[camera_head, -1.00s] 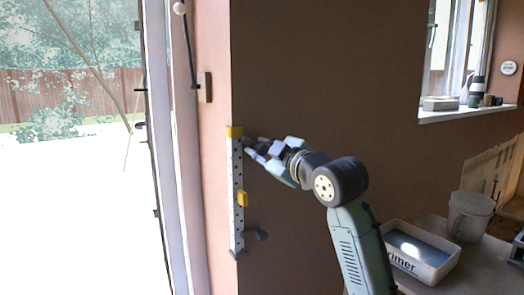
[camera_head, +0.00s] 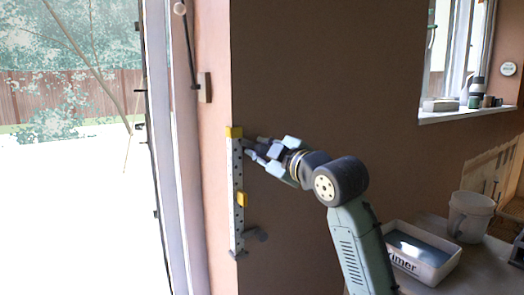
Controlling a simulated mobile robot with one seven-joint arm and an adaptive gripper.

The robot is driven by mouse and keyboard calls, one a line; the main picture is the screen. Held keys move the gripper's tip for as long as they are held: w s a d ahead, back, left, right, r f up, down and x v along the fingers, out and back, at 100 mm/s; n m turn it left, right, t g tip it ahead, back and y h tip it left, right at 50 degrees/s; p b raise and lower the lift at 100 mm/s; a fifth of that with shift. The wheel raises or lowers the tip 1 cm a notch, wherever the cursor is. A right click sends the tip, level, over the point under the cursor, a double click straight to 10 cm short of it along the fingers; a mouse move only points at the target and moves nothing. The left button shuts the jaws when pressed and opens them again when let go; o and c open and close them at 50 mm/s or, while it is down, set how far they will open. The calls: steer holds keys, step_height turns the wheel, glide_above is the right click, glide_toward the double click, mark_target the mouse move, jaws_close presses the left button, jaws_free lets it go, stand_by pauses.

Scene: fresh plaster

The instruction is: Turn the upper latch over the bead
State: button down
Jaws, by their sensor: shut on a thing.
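The bead (camera_head: 237,185) is a pale, perforated upright strip along the wall corner. It has a yellow cap at its top and a yellow piece partway down. My gripper (camera_head: 250,147) reaches in from the right, close beside the bead's top end just below the yellow cap. Its fingers are shut on a small part there, apparently the upper latch, which they mostly hide. I cannot tell how far that latch is turned. A dark lower latch (camera_head: 257,236) shows near the bead's bottom end.
A bright doorway opening lies left of the corner. A cord fixture (camera_head: 204,87) is on the wall's narrow face. At lower right a bench carries a white tray (camera_head: 421,275) and a grey bucket (camera_head: 470,217). Small items stand on the window sill (camera_head: 470,113). The brown wall is otherwise clear.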

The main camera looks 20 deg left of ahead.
steer(key=shift+s+n, duration=0.1)
steer(key=shift+n, duration=0.6)
stand_by(1.2)
steer(key=c, duration=1.4)
jaws_free()
steer(key=shift+d, duration=0.1)
steer(key=v, duration=1.1)
steer(key=shift+s+d, duration=0.3)
